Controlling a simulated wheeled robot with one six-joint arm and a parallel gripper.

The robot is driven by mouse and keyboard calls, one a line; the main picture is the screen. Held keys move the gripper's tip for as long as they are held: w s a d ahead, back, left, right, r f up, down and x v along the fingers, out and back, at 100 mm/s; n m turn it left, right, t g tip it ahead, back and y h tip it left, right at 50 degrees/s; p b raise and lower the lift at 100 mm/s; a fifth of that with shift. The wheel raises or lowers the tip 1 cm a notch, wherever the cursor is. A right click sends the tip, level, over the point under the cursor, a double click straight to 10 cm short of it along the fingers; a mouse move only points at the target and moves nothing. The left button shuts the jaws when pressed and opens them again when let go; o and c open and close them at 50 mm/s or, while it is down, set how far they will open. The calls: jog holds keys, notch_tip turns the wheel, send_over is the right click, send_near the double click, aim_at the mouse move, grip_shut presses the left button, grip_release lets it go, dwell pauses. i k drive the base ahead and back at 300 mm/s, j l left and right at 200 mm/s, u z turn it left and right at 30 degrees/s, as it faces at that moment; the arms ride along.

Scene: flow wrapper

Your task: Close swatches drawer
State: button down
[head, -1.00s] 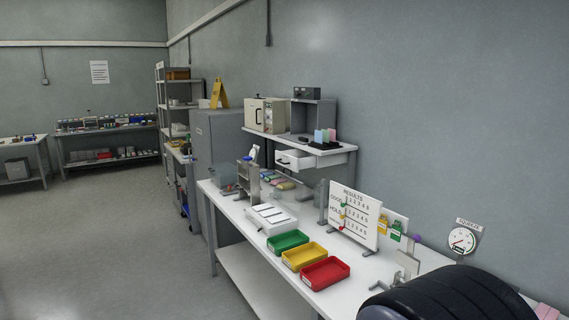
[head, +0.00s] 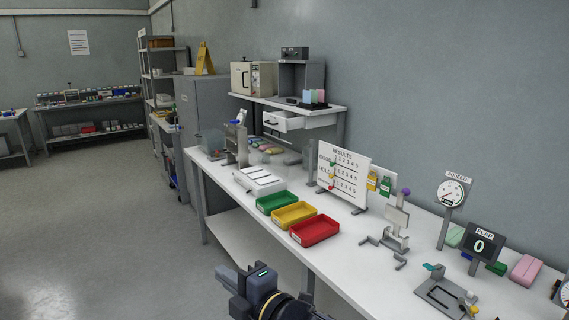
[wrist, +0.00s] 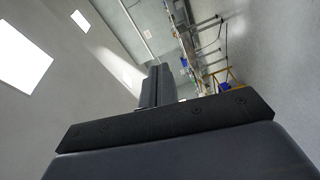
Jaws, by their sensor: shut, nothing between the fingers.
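A white drawer (head: 282,122) with a dark handle sits under the raised shelf at the back of the bench. It stands partly pulled out; no label on it can be read. My gripper (head: 222,270) is at the bottom of the head view, in front of the bench and far from the drawer. In the wrist view its two fingers (wrist: 154,85) lie together, shut and empty, and the drawer does not show there.
Green (head: 277,202), yellow (head: 295,215) and red (head: 315,230) trays line the bench front. A results board (head: 343,173) stands behind them. A gauge (head: 451,193) and a small display (head: 482,245) stand at right. The floor at left is clear.

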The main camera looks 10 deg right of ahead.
aim_at(283, 121)
jog(key=i+j+z, duration=0.1)
jog(key=z, duration=0.3)
jog(key=i+j+z, duration=0.15)
jog(key=z, duration=0.3)
jog(key=i+j+z, duration=0.1)
jog(key=z, duration=0.3)
jog(key=i+j+z, duration=0.15)
jog(key=j, duration=0.45)
jog(key=i+j+z, duration=0.2)
jog(key=j, duration=0.4)
jog(key=i+j+z, duration=0.15)
jog(key=j, duration=0.45)
jog(key=j+z, duration=0.2)
jog(key=j, duration=0.4)
jog(key=i+j, duration=0.1)
jog(key=j, duration=0.45)
jog(key=i+j, duration=0.1)
jog(key=j, duration=0.45)
